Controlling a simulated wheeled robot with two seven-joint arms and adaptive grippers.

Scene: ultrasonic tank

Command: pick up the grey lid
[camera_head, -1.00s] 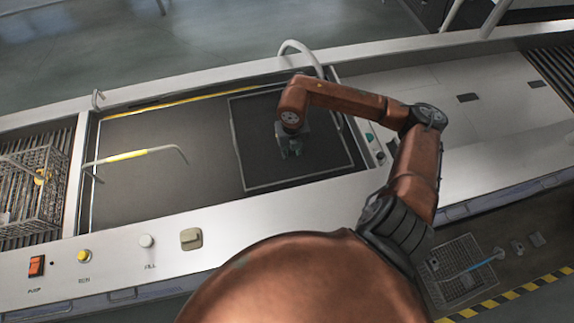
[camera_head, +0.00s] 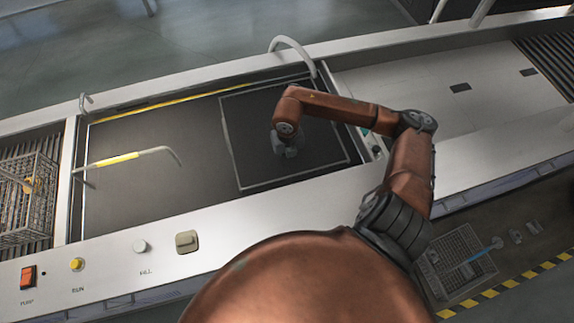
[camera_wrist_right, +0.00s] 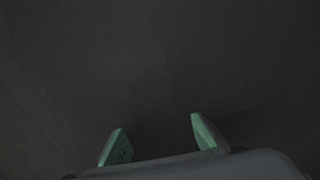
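A dark grey square panel with a pale outline (camera_head: 318,147) lies at the right of the dark tank area in the head view; I take it for the grey lid, but cannot be sure. My right gripper (camera_head: 286,150) hangs over this panel, its fingers mostly hidden by my wrist. In the right wrist view its two green fingertips (camera_wrist_right: 160,140) stand apart with nothing between them. Below them is only a plain dark surface, and I cannot tell the height above it. My left gripper is not in view.
A bar with a yellow grip (camera_head: 118,160) rises over the tank's left half. A curved pale pipe (camera_head: 292,43) stands at the back edge. A wire basket (camera_head: 27,195) is at the left. Buttons line the front ledge. The right counter (camera_head: 455,110) is largely clear.

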